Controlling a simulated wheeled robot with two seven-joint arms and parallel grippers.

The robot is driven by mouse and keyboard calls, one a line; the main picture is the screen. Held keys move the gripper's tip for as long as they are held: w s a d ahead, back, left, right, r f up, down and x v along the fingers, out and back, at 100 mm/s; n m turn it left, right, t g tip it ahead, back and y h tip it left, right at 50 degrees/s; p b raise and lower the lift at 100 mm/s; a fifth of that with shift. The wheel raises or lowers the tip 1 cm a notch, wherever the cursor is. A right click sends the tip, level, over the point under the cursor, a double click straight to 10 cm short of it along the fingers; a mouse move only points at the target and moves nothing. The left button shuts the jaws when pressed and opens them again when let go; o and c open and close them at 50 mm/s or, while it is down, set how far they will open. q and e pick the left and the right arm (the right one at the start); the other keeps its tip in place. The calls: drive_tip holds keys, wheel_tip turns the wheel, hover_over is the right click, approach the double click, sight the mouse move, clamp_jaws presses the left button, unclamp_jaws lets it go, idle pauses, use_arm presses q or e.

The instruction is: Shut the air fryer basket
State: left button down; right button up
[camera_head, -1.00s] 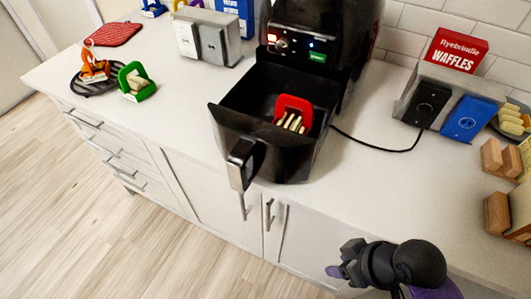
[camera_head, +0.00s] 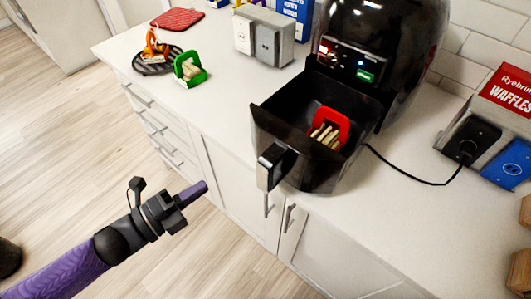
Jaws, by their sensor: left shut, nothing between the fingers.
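The black air fryer (camera_head: 390,45) stands on the white counter. Its basket (camera_head: 335,170) is pulled out toward me, with its handle (camera_head: 272,165) over the counter's front edge. A red-framed item with pale sticks (camera_head: 328,128) lies inside the basket. My left gripper (camera_head: 196,192) is shut and empty, in front of the cabinets, to the left of and lower in the picture than the handle, apart from it. My right gripper is out of view.
A black cable (camera_head: 405,177) runs right from the fryer to an outlet box (camera_head: 472,142). A grey box (camera_head: 263,35), a green holder (camera_head: 188,68) and a dark trivet (camera_head: 155,62) stand left on the counter (camera_head: 225,105).

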sight(259, 150)
use_arm(q)
drive_tip(key=b+x, duration=0.1)
drive_tip(key=x, duration=1.1)
drive_tip(key=shift+w+d, duration=0.15)
drive_tip(key=shift+w, duration=0.1)
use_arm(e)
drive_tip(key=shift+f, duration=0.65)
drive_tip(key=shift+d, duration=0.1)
